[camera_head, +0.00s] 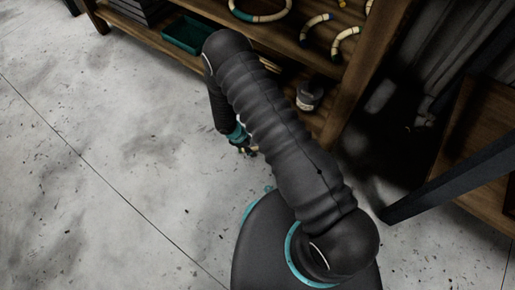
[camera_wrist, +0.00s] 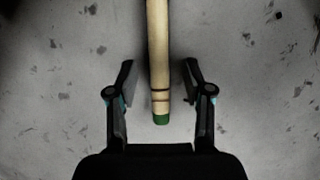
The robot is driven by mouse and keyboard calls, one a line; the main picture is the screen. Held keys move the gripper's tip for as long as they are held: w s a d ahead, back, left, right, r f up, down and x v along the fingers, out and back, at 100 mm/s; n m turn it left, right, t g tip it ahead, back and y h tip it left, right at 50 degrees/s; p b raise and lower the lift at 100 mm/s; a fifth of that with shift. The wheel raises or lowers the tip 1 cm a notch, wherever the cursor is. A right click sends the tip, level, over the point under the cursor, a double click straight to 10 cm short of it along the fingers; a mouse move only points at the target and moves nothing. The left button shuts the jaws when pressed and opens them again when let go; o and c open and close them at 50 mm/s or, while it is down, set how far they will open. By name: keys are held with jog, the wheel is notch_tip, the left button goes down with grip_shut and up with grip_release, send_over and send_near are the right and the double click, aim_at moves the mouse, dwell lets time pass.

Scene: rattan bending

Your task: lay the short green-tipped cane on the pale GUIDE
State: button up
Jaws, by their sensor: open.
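In the wrist view a pale straight cane (camera_wrist: 158,50) with a green tip (camera_wrist: 161,119) and dark rings near that end runs down from the top edge. Its green end lies between the fingers of my gripper (camera_wrist: 158,72), which is open, with a gap on each side of the cane. I cannot tell whether the cane rests on the floor or is above it. In the head view my gripper (camera_head: 244,148) is small and mostly hidden behind my arm, low in front of the shelf. I cannot make out the pale GUIDE in either view.
A wooden shelf (camera_head: 285,55) crosses the top of the head view. It holds a green tray (camera_head: 187,36), several curved canes (camera_head: 345,42) and a small grey-white object (camera_head: 309,95). The concrete floor (camera_head: 90,190) on the left is clear. A dark slanted bar (camera_head: 450,180) is at right.

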grip_shut()
jog(key=shift+r, duration=0.15)
